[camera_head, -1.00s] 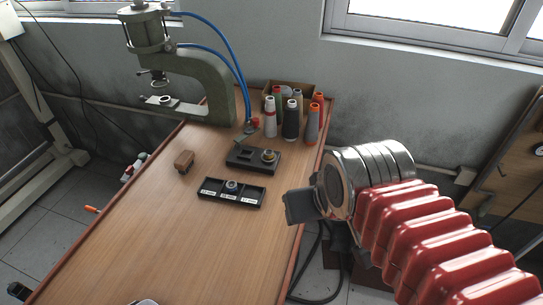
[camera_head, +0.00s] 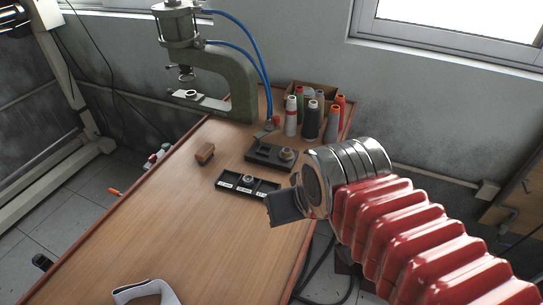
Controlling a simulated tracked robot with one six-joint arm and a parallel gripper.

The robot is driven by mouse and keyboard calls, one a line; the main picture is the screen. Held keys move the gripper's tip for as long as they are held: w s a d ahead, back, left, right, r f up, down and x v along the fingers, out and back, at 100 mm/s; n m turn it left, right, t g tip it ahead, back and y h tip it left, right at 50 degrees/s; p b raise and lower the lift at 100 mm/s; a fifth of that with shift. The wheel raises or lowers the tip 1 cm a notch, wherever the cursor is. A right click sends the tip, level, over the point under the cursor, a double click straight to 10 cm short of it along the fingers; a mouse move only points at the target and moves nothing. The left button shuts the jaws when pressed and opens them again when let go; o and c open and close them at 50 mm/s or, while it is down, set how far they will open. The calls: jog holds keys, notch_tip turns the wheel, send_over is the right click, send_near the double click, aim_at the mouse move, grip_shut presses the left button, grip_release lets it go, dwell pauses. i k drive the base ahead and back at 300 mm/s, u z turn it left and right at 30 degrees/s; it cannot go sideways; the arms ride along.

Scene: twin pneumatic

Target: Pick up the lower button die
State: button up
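A black tray (camera_head: 222,184) with three labelled compartments lies on the wooden table. A small silver ring-shaped die (camera_head: 247,180) sits in its middle compartment. Behind it, a black block (camera_head: 263,157) carries another small round metal piece (camera_head: 287,153) at its right end. I cannot tell from the pictures which piece is the lower button die. My gripper (camera_head: 284,207) is in front of the tray's right end and partly hides it. I see it as a dark block at the end of my arm. Its fingertips are not distinct, and nothing held shows.
A green pneumatic press (camera_head: 240,85) with blue hoses stands at the table's far end. Several thread spools (camera_head: 312,120) stand beside it, near a cardboard box. A brown wooden block (camera_head: 205,153) lies left of the tray. A white band (camera_head: 150,287) lies at the front. The middle table is clear.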

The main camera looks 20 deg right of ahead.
aim_at(286, 152)
jog(key=u, duration=2.7)
jog(key=k, duration=0.9)
jog(key=u, duration=0.3)
